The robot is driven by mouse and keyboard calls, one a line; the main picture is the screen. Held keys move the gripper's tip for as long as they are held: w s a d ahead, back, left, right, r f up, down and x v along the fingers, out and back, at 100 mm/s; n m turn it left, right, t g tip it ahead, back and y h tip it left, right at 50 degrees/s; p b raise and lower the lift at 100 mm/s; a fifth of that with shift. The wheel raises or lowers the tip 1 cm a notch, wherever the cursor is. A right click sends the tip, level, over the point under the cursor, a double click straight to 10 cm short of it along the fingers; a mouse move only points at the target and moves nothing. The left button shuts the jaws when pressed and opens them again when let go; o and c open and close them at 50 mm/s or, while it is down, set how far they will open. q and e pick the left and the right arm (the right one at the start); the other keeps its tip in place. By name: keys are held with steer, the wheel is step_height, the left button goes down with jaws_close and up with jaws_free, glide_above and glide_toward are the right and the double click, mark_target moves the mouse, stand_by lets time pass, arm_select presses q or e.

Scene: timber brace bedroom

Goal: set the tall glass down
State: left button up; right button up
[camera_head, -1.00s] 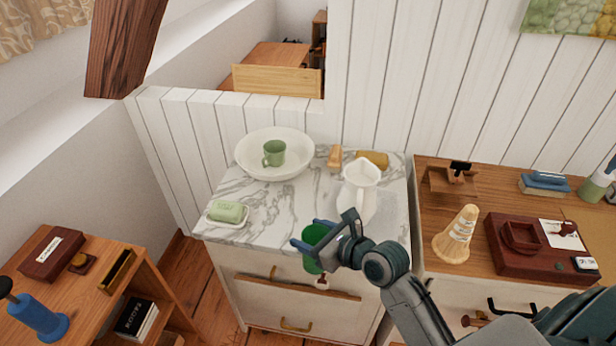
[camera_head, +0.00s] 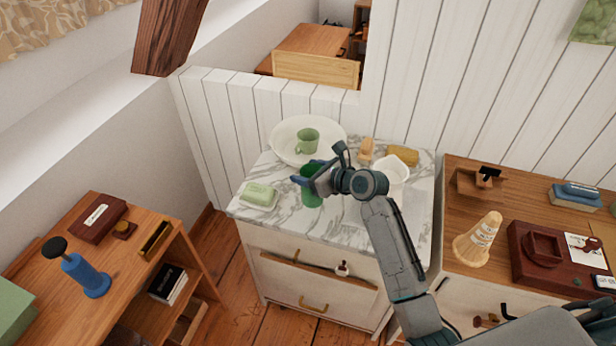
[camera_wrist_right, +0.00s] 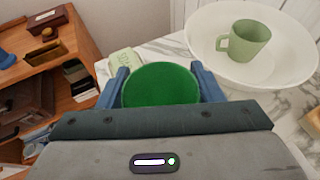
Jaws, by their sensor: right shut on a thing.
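The tall glass (camera_head: 312,190) is green and upright over the marble top (camera_head: 345,228) of the washstand. My right gripper (camera_head: 308,177) is shut on it near its rim. In the right wrist view the glass (camera_wrist_right: 160,84) sits between the two blue fingers of the right gripper (camera_wrist_right: 160,88). Its base looks close to the marble, but I cannot tell whether it touches. My left gripper is not in view.
A soap dish with green soap (camera_head: 259,194) lies left of the glass. Behind is a white basin (camera_head: 285,150) with a green mug (camera_head: 307,141). A white pitcher (camera_head: 394,168), partly hidden by my arm, stands right. Front marble is clear.

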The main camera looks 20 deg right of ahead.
steer(key=shift+w+a, duration=0.1)
steer(key=shift+w, duration=0.25)
steer(key=shift+f, duration=0.2)
steer(key=shift+f+p, duration=0.35)
steer(key=shift+f, duration=1.2)
steer(key=o, duration=1.4)
steer(key=shift+s+f, duration=0.1)
steer(key=b+v, duration=0.1)
steer(key=v, duration=1.1)
